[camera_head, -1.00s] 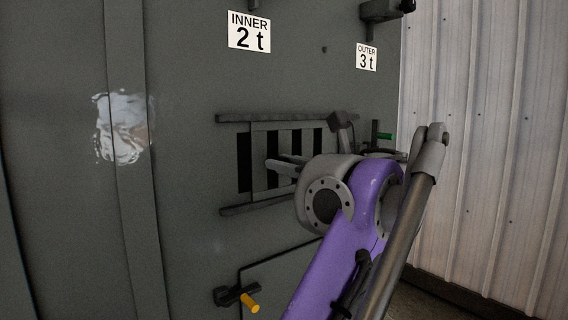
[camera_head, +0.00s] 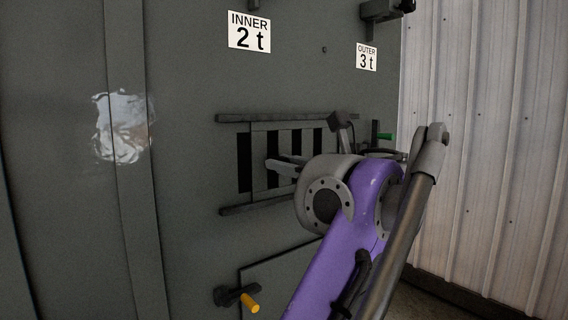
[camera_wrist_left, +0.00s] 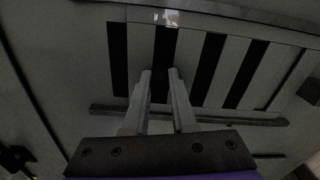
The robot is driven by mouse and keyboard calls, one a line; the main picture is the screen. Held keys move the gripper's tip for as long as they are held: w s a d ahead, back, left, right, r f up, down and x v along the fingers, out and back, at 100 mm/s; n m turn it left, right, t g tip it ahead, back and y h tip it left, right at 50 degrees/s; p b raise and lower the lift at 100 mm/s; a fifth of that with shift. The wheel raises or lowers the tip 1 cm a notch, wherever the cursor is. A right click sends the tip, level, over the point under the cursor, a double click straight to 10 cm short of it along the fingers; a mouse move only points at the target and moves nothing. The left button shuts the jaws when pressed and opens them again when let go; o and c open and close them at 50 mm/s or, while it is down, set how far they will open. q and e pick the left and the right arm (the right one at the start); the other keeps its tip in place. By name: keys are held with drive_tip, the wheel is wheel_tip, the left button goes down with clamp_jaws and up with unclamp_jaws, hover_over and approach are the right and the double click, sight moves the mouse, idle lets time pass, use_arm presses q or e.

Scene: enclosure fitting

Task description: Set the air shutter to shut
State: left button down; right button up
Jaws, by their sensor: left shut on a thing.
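The air shutter (camera_head: 285,127) is a grey slotted plate between two horizontal rails on the dark grey enclosure wall. Several dark upright slots show between its grey bars, in the head view and in the wrist view (camera_wrist_left: 186,55). My left gripper (camera_head: 272,164) reaches in from the right at the shutter's face. In the left wrist view its two fingers (camera_wrist_left: 159,76) point at the slotted plate, with a narrow gap between them. It is shut on part of the shutter; the gripped part is hard to make out. My right gripper is not in view.
The upper rail (camera_head: 285,117) and lower rail (camera_head: 240,209) border the shutter. A yellow-ended handle (camera_head: 250,302) sits below left, and a green-ended one (camera_head: 384,136) to the right. Labels "INNER 2 t" (camera_head: 249,32) and "OUTER 3 t" (camera_head: 366,57) are above. A corrugated wall (camera_head: 490,140) stands at right.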

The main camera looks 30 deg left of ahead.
sight(257, 162)
use_arm(q)
drive_tip(key=shift+s, duration=0.1)
drive_tip(key=shift+s+a, duration=0.35)
drive_tip(key=shift+s, duration=0.4)
drive_tip(key=shift+s+a, duration=0.3)
drive_tip(key=shift+s, duration=0.4)
drive_tip(key=shift+w+d, duration=0.1)
drive_tip(key=shift+w, duration=0.05)
drive_tip(key=c, duration=1.1)
unclamp_jaws()
drive_tip(key=o, duration=0.4)
drive_tip(key=shift+s, duration=0.3)
drive_tip(key=shift+c, duration=0.2)
drive_tip(key=shift+w, duration=0.1)
